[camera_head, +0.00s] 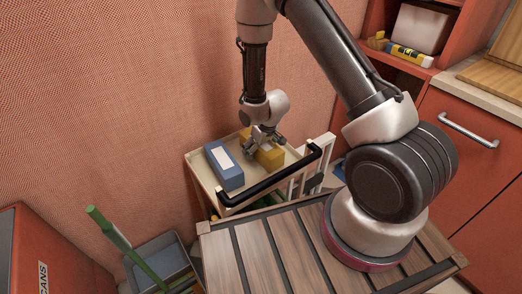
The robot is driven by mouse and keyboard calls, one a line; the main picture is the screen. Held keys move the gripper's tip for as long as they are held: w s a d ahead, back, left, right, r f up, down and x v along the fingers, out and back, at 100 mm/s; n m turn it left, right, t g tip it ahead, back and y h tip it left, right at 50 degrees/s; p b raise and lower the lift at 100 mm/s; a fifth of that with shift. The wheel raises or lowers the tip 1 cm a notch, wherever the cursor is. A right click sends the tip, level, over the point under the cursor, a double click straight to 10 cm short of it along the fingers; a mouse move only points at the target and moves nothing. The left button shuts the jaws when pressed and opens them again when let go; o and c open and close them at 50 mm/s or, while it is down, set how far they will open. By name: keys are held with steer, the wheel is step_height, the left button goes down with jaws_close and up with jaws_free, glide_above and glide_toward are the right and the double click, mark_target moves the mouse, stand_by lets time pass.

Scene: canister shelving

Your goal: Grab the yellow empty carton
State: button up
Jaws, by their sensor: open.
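The yellow carton (269,154) lies on the top tray of a small cart (205,183), towards the tray's right side, with a pale label on top. My gripper (264,141) is open and comes down from above, right over the carton. It hides part of the carton's top. I cannot tell whether the fingers touch the carton or stay just above it.
A blue carton (224,167) lies to the left of the yellow one. The cart's black handle (272,176) crosses the front. A red wall stands behind. A grey bin (160,262), a green pole (118,240) and red cabinets (478,180) stand around.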

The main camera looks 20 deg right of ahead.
steer(key=c, duration=1)
steer(key=shift+r, duration=0.1)
